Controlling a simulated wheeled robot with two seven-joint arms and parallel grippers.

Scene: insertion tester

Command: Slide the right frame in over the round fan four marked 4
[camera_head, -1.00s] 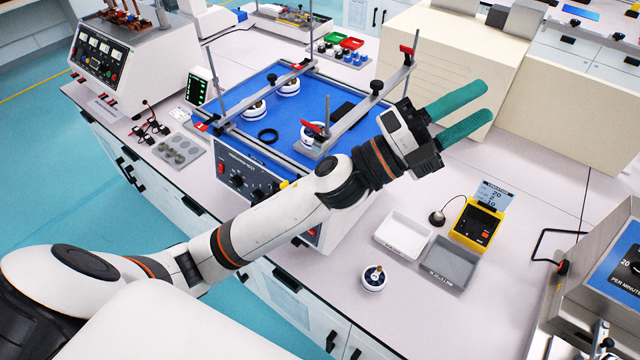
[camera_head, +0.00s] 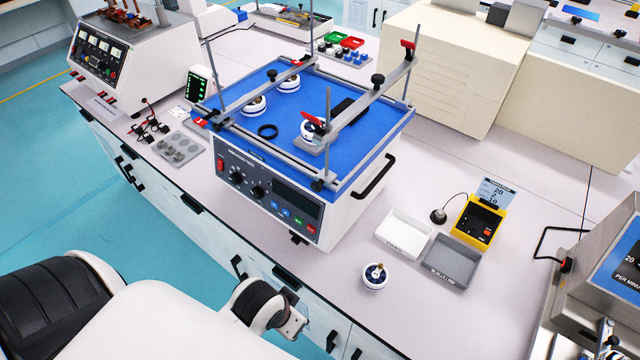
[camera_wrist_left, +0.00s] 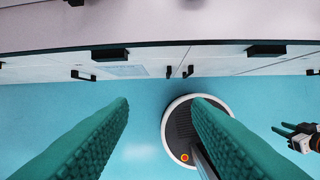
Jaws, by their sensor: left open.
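The right frame (camera_head: 355,112) is a grey bar with a black knob and a red end handle, lying across the right part of the blue tester platform (camera_head: 385,132). A round white piece (camera_head: 309,131) sits on the platform at the bar's near end, partly hidden by a red part and a post. Two more round pieces (camera_head: 255,105) (camera_head: 290,83) are near the left bar. Any number marks are too small to read. My left gripper (camera_wrist_left: 160,125) is open and empty over the floor, outside the head view. My right gripper (camera_wrist_left: 298,132) shows small at the wrist view's right edge.
Another round white piece (camera_head: 375,277) stands on the bench near a white tray (camera_head: 404,236), a grey tray (camera_head: 452,262) and a yellow device (camera_head: 479,222). Upright posts rise around the platform.

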